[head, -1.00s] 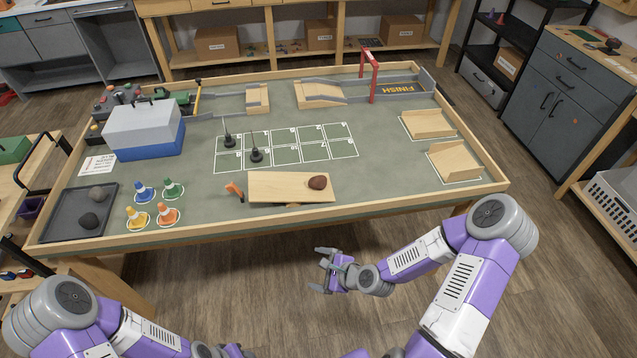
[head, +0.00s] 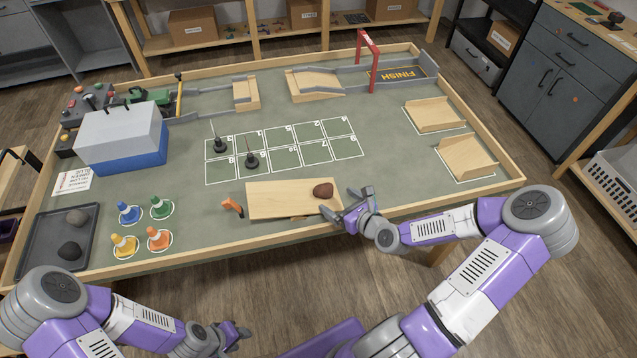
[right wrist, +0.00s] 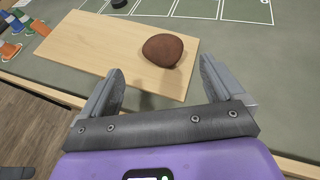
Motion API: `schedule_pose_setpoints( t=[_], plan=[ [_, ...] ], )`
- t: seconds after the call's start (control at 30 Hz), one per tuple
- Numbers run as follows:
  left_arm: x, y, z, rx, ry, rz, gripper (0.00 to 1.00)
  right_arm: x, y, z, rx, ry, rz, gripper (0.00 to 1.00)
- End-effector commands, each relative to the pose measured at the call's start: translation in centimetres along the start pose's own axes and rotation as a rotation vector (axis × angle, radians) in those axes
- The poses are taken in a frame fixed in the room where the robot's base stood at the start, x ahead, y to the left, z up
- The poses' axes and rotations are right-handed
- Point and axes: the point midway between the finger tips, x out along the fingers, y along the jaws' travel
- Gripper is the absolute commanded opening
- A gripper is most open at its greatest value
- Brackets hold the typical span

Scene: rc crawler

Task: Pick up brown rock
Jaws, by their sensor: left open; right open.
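The brown rock (head: 323,190) lies on the right end of a light wooden board (head: 280,203) near the table's front edge. In the right wrist view the rock (right wrist: 162,50) sits on the board (right wrist: 100,45), just beyond the fingertips and between their lines. My right gripper (head: 347,203) is open and empty, close to the right of the rock; its two fingers also show in the right wrist view (right wrist: 158,82). My left gripper (head: 238,333) is low, in front of the table, and holds nothing visible.
An orange clamp-like piece (head: 232,206) stands left of the board. Small cones (head: 126,245) and a dark tray (head: 40,255) with two grey rocks are at the left. A blue-and-white box (head: 120,140) stands behind them. A numbered grid (head: 285,148) lies behind the board.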

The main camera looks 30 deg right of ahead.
Motion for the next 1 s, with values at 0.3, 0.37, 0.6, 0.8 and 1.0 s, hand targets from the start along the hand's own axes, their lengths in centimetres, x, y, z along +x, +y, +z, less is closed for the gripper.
schedule_pose_setpoints(
  t=[0.3,0.37,0.6,0.8,1.0],
  plan=[
    [2.0,-0.8,-0.1,-0.001,-0.001,0.0,0.43,3.4,-0.2,0.1,-0.006,-0.002,0.002,0.95],
    [2.6,-1.0,-0.1,-0.001,-0.001,0.0,0.43,4.3,-0.3,0.2,-0.005,-0.002,0.002,0.95],
    [3.6,-1.4,-0.1,-0.001,0.0,0.0,0.43,6.7,-0.4,0.4,-0.002,0.0,0.001,0.95],
    [3.5,-1.3,-0.1,0.0,0.0,0.0,0.43,6.8,-0.5,0.5,0.0,0.002,0.0,0.95],
    [3.5,-1.3,-0.1,0.0,0.0,0.0,0.43,6.8,-0.4,0.5,0.0,0.002,0.001,0.75]
  ],
)
